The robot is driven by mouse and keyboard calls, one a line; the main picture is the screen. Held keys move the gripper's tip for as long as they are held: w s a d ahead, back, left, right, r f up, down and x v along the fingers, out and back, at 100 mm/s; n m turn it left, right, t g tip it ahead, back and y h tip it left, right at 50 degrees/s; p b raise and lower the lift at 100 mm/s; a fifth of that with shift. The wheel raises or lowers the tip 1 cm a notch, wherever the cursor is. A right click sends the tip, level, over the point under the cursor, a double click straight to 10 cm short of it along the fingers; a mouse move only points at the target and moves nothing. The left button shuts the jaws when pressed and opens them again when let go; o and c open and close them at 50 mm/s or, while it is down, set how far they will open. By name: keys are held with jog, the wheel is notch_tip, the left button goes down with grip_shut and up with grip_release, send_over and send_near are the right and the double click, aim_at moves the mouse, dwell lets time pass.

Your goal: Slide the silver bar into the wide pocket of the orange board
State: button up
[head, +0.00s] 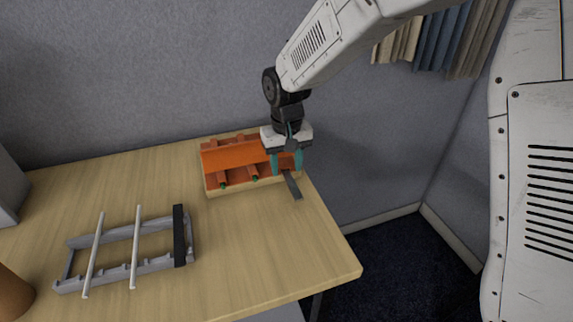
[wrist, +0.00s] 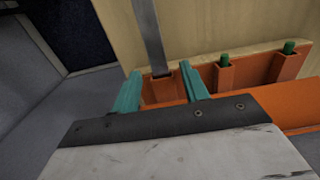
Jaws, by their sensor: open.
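The orange board (head: 228,159) stands near the table's back right edge, with several pockets along its front. The silver bar (head: 293,187) sticks out from the pocket at the board's right end, toward the front. In the wrist view the silver bar (wrist: 149,32) has its end at the mouth of the wide orange pocket (wrist: 158,93); how deep it sits I cannot tell. My gripper (head: 286,165) is open over this right end. In the wrist view the teal fingers of my gripper (wrist: 160,88) stand apart on either side of the pocket, not closed on the bar.
Green-tipped pegs (wrist: 289,47) sit in the board's other pockets. A grey rack (head: 157,263) at the front left carries two white rods (head: 134,250) and a black bar (head: 179,238). The table (head: 260,250) is clear between rack and right edge. A grey wall (head: 120,80) stands behind.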

aim_at(287, 173)
notch_tip(287, 173, up, 7)
jog(key=shift+r, duration=0.2)
